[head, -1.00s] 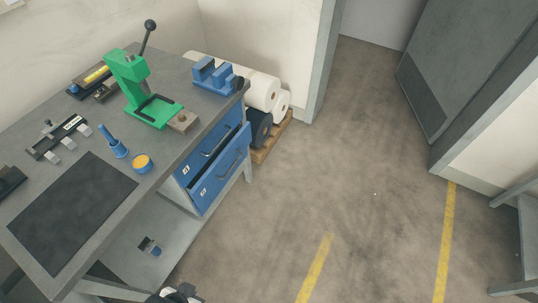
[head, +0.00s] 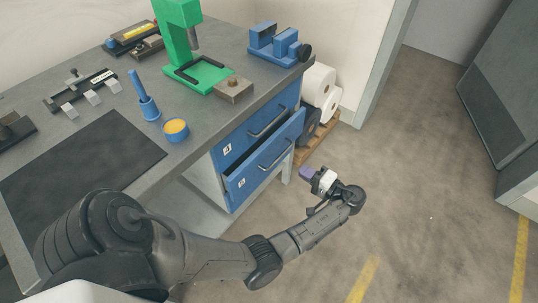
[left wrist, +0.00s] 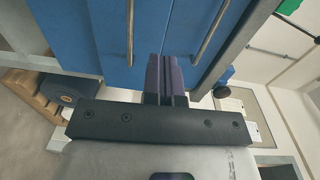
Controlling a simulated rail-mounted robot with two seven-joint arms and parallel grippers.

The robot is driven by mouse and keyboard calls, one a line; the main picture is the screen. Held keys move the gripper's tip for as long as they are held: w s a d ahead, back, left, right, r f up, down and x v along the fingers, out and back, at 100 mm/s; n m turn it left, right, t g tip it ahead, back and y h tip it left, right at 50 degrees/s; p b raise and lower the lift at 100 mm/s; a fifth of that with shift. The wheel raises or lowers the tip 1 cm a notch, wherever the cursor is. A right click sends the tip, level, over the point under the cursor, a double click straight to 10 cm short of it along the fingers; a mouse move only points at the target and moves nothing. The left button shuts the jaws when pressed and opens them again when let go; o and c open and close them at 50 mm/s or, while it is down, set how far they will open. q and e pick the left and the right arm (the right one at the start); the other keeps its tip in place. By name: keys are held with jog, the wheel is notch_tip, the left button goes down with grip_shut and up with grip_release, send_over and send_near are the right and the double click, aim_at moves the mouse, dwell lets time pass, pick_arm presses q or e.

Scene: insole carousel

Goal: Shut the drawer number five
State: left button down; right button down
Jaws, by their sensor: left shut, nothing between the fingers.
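Drawer number five (head: 257,174) is the lower blue drawer under the workbench, marked with a 5. It stands partly pulled out, with a dark gap along its top edge. Its bar handle (head: 275,154) faces the room. My left gripper (head: 306,173) is shut and empty, in front of the drawer near its right end in the head view. In the left wrist view the shut purple-grey fingers (left wrist: 167,78) point toward the blue fronts and their two handles. I cannot tell whether the fingertips touch the drawer. My right gripper is not in view.
Drawer four (head: 240,138) sits above and looks shut. The workbench (head: 205,118) carries a green press (head: 182,40), a blue vise-like tool (head: 277,43) and an orange-filled cup (head: 175,129). White rolls (head: 318,80) stand on a pallet behind. The floor at right is clear.

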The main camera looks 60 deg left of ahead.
pick_arm(q)
jog(key=b, duration=0.4)
send_near(268, 147)
jog(key=x, duration=0.6)
jog(key=shift+s+a+f, duration=0.1)
jog(key=shift+s+f, duration=0.1)
jog(key=shift+s+a+r+b, duration=0.15)
jog(key=shift+s+a+b, duration=0.15)
jog(key=shift+a, duration=0.25)
